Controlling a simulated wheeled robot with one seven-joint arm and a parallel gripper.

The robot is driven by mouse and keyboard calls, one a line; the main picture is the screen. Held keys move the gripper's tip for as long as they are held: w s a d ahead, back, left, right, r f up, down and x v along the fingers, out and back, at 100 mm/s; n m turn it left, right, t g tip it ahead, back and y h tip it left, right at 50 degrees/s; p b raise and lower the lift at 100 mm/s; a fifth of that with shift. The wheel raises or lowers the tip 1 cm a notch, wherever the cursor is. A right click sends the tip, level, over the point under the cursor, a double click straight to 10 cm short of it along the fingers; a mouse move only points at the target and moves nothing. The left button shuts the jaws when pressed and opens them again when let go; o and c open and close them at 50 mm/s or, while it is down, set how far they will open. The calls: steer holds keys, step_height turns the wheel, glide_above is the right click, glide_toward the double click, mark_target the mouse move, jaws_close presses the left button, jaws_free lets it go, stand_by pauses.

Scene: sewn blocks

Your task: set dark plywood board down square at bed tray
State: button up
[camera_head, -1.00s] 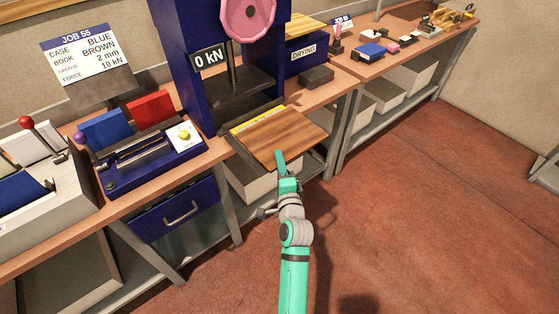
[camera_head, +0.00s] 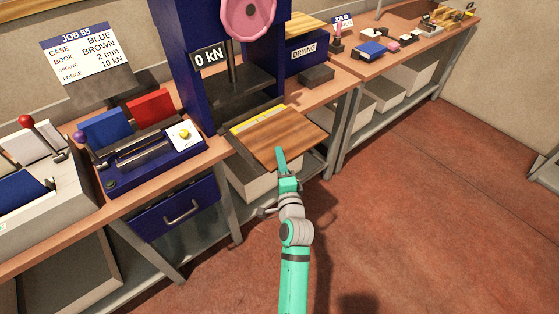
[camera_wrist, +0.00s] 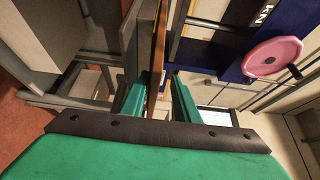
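The dark plywood board (camera_head: 281,137) is a brown wood-grained panel, lying roughly flat at the front opening of the blue press. A yellow strip (camera_head: 256,121) shows along its far side, probably on the bed tray, most of which the board hides. I cannot tell whether the board rests fully on the tray. My gripper (camera_head: 280,160) is at the board's near edge. In the wrist view the board (camera_wrist: 157,60) shows edge-on as a thin brown band between my two green fingers (camera_wrist: 159,88), which appear closed on it.
The blue press (camera_head: 186,75) with a pink wheel (camera_head: 247,17) and a 0 kN sign stands behind the board. A blue fixture (camera_head: 150,155) is to the left, and a dark block (camera_head: 316,76) sits to the right. The floor in front is clear.

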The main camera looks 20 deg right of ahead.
steer(key=s+a, duration=0.2)
steer(key=s, duration=1)
steer(key=s+a+f+n+g, duration=0.1)
steer(key=s+a+f+n, duration=0.4)
steer(key=s, duration=0.3)
steer(key=s+a+f+n+g, duration=0.1)
steer(key=s+a+f+n, duration=0.3)
steer(key=s, duration=0.4)
steer(key=s+a+r+n+y, duration=0.1)
steer(key=s+a+n, duration=0.3)
steer(key=s, duration=0.4)
steer(key=s+a+r+n+y, duration=0.1)
steer(key=s+a+n, duration=0.3)
steer(key=s, duration=0.5)
steer(key=r+n, duration=0.1)
steer(key=n, duration=0.1)
steer(key=shift+a+n+y, duration=0.3)
steer(key=shift+n+y, duration=0.1)
